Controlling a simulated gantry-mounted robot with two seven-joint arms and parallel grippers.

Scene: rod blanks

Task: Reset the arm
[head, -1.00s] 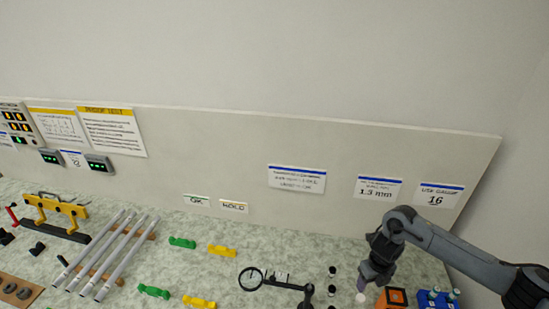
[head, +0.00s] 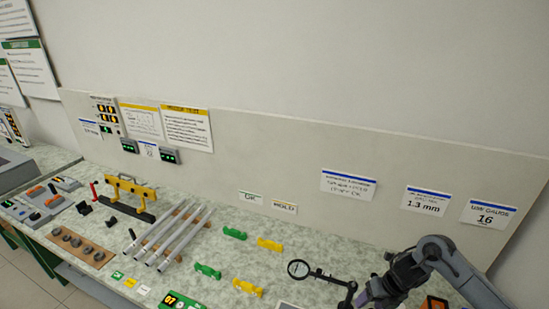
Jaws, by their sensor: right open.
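My right arm comes in from the right edge of the head view and bends down at its elbow toward the bench. My right gripper (head: 368,299) is open at the bottom edge of the picture, partly cut off, near the base of the magnifier. I see nothing held in it. My left arm and gripper are not in the picture. Several metal rods (head: 180,236) lie side by side, slanted, on a brown rack left of the middle.
A magnifier (head: 299,269) on a black arm stands close left of my right gripper. Green rests (head: 235,233) and yellow rests (head: 270,244) lie mid-bench. A yellow and black fixture (head: 130,190) stands behind the rods.

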